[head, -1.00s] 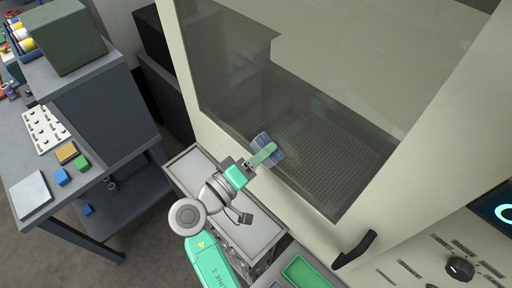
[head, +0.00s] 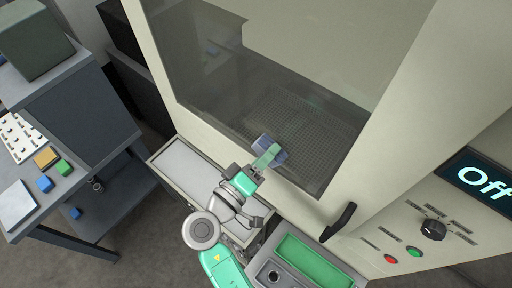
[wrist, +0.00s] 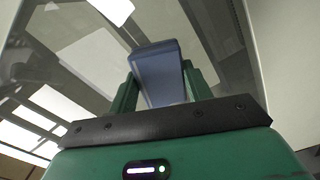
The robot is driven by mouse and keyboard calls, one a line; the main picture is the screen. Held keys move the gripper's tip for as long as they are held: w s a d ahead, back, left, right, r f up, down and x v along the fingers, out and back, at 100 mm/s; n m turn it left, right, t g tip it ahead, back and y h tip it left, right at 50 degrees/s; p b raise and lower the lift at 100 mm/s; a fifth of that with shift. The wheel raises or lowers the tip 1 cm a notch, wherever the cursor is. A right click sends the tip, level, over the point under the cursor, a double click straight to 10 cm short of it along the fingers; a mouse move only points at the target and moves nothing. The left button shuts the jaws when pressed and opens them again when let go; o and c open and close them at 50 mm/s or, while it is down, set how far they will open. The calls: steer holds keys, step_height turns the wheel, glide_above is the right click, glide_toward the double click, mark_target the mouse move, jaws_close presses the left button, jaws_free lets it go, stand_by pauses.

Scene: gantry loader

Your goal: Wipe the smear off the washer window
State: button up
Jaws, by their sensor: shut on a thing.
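The washer window (head: 225,95) is a large dark tinted pane in a cream machine front, with a mesh floor visible behind it. My gripper (head: 268,157) is at the lower part of the pane, shut on a blue wiping pad (head: 261,141). In the wrist view the pad (wrist: 160,75) sits between the two green fingers, its far end towards the glass. I cannot tell whether it touches the glass. I cannot make out a clear smear; the pad and gripper hide part of the pane.
A black door handle (head: 339,221) is right of my gripper. The control panel has a dial (head: 433,230) and a display (head: 480,178) reading "Off". A green tray (head: 311,264) and a grey ledge (head: 187,170) lie below the window. A workbench with coloured blocks stands left.

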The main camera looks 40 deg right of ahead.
steer(key=shift+s+d, duration=0.1)
steer(key=shift+s, duration=0.2)
steer(key=shift+s, duration=0.1)
